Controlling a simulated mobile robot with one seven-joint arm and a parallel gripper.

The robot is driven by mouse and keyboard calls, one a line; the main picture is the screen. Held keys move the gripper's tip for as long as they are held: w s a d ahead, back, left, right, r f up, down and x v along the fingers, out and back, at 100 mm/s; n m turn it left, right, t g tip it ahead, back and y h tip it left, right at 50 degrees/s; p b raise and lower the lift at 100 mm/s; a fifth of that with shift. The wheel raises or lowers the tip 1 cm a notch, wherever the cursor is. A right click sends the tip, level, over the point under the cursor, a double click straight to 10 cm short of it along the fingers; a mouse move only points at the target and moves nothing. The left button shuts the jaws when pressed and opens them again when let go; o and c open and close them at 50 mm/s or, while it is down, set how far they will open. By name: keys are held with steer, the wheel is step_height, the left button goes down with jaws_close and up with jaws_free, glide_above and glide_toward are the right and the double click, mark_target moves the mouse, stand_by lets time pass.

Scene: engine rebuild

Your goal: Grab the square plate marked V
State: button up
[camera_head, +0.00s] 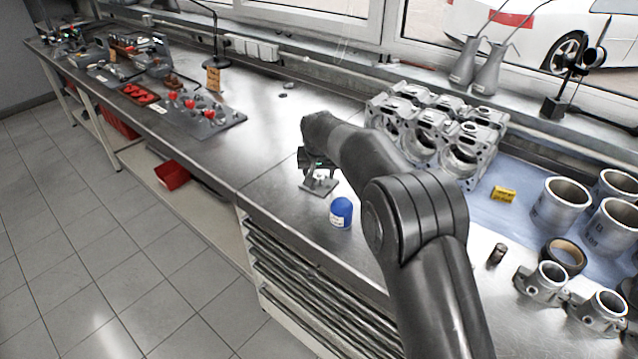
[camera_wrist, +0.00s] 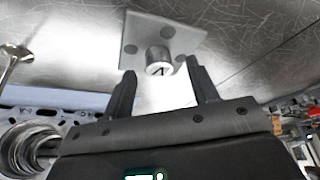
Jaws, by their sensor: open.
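A grey square plate (camera_head: 322,186) with corner holes lies on the metal bench in front of my arm. In the wrist view the plate (camera_wrist: 188,40) carries a short round post (camera_wrist: 158,60) with a small dark mark on its end face, too small to read surely. My gripper (camera_wrist: 162,88) is open, with one finger to each side of the post and its tips just short of it. Nothing is between the fingers. In the head view my gripper (camera_head: 316,160) is right above the plate, partly hidden by my wrist.
A blue-capped container (camera_head: 341,212) stands close to the plate, nearer the bench's front edge. An engine block (camera_head: 440,130) stands to the right. Metal cylinders (camera_head: 562,204) and a yellow box (camera_head: 503,194) are further right. The bench left of the plate is clear.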

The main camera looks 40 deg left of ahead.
steer(key=shift+w+a+f, duration=0.15)
steer(key=shift+w+f, duration=0.05)
steer(key=shift+f, duration=0.35)
steer(key=shift+c, duration=0.2)
steer(key=c, duration=1.1)
steer(key=shift+r, duration=0.1)
